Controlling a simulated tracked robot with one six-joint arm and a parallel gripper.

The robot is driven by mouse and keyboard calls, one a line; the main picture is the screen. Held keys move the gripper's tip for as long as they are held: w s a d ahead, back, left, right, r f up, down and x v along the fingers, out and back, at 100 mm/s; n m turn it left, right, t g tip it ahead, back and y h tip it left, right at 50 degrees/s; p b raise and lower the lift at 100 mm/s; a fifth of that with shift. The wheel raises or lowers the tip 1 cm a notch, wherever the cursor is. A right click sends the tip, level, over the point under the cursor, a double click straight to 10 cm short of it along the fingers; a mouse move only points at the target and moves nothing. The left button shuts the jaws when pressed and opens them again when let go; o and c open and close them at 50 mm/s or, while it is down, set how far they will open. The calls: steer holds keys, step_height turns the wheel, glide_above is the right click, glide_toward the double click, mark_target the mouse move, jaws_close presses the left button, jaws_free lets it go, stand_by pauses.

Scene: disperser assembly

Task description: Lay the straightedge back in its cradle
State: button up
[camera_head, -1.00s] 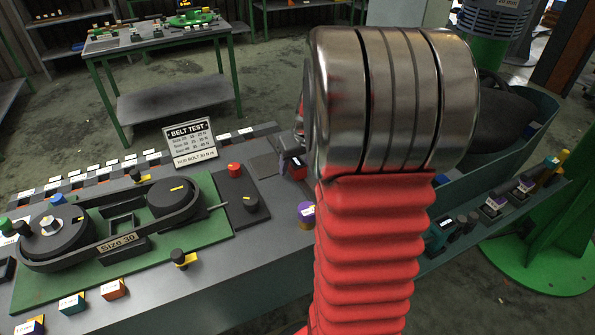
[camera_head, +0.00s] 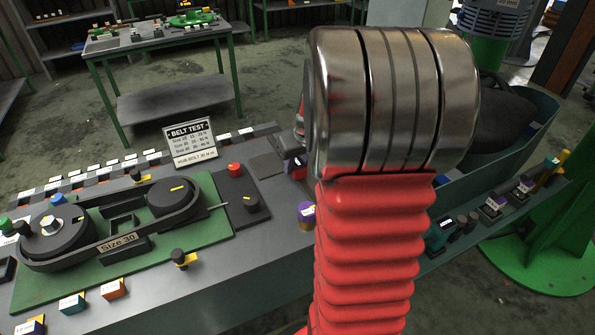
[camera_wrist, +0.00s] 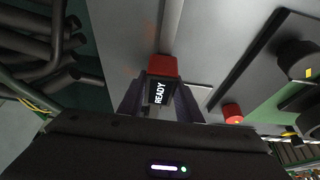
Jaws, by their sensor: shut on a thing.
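My gripper (camera_wrist: 160,98) shows in the wrist view, its two dark fingers closed around a small red and black block (camera_wrist: 163,67) with a lit "READY" display. In the head view, my arm hides most of the gripper. The red and black block (camera_head: 298,167) shows there just left of the arm, low over the bench. I cannot make out a straightedge or its cradle for certain in either view, and I cannot tell whether the block is part of the straightedge.
A belt rig marked "Size 30" (camera_head: 118,243) stands on a green plate on the bench at left. A teal bin (camera_head: 535,120) is at right.

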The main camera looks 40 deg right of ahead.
mark_target(297, 162)
jaws_close()
steer(key=shift+r, duration=0.1)
step_height(297, 162, up, 18)
stand_by(0.6)
stand_by(0.5)
